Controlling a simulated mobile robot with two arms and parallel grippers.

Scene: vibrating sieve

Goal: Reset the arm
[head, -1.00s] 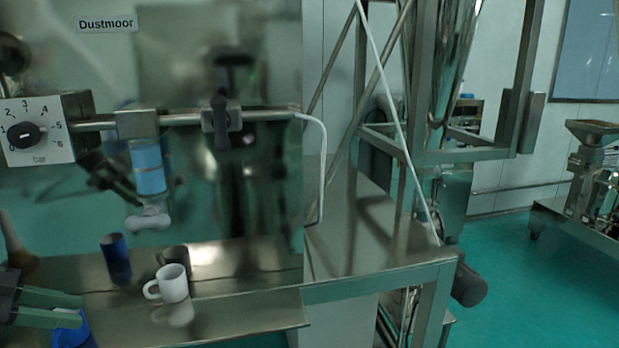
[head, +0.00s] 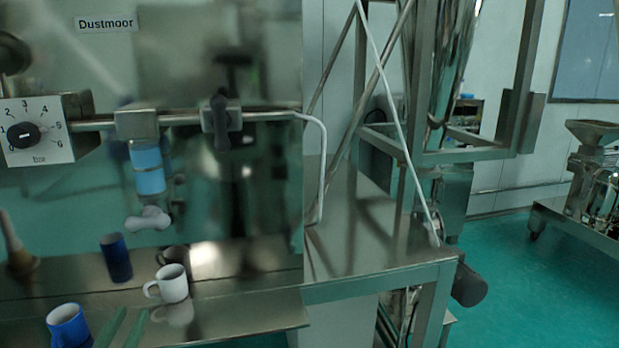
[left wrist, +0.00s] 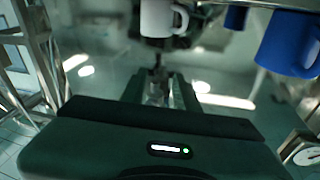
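My left gripper (head: 123,328) shows at the bottom of the head view as two green fingers with a gap between them. It is open and empty. In the left wrist view its fingers (left wrist: 158,92) also stand apart. The blue mug (head: 68,326) stands upright on the steel bench just left of the fingers, apart from them. It also shows in the left wrist view (left wrist: 288,42) at the upper right. My right gripper is not in view.
A white mug (head: 172,284) stands on the bench (head: 245,318) near the polished panel, which reflects both mugs. A dial box (head: 36,130), a pipe with a valve handle (head: 221,120) and a blue filter bowl (head: 148,168) are above. The bench's right part is clear.

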